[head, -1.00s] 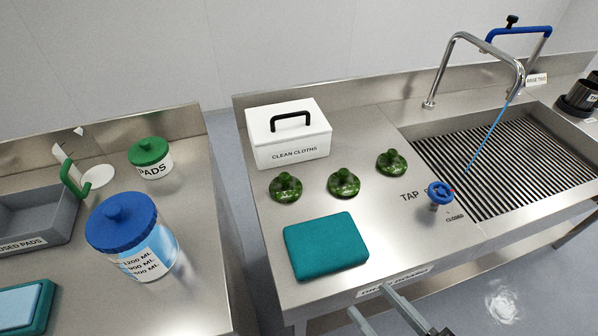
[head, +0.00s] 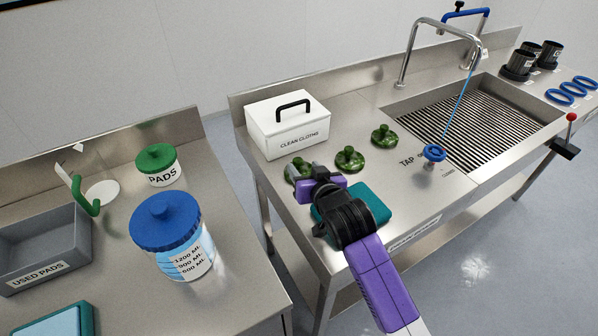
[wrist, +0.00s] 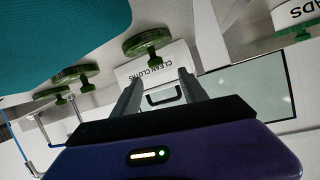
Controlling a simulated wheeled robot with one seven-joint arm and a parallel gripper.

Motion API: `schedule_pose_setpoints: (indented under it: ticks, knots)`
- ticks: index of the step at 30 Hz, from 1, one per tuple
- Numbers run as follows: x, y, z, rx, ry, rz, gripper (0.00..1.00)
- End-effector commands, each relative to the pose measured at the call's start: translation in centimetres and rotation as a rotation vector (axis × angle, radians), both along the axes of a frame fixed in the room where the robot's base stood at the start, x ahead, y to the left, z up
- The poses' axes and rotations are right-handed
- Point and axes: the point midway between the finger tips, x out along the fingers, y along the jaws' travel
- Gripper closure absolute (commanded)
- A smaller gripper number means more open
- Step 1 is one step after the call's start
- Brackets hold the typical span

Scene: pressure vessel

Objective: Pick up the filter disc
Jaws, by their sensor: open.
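Three green, round, knobbed discs stand in a row on the steel counter: a left one (head: 291,172) partly hidden by my gripper, a middle one (head: 349,160) and a right one (head: 384,137). No label shows which is the filter disc. In the wrist view, the nearest green disc (wrist: 148,42) appears just beyond my fingertips, apart from them.
The white clean-cloths box (head: 288,125) stands behind the discs. A teal pad (head: 372,205) lies in front, partly behind my arm. The blue tap wheel (head: 433,153) and sink (head: 470,125) are right. The left table holds a blue-lidded jar (head: 172,238) and pads tub (head: 160,166).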

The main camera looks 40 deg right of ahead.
Motion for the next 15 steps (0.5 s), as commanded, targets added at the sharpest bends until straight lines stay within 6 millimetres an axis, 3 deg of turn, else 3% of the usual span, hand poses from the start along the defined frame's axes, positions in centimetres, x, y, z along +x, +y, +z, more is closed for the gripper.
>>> schedule_pose_setpoints:
  ticks: [15]
  knots:
    - [3.8,-2.3,-2.3,0.024,0.025,-0.013,0.49]
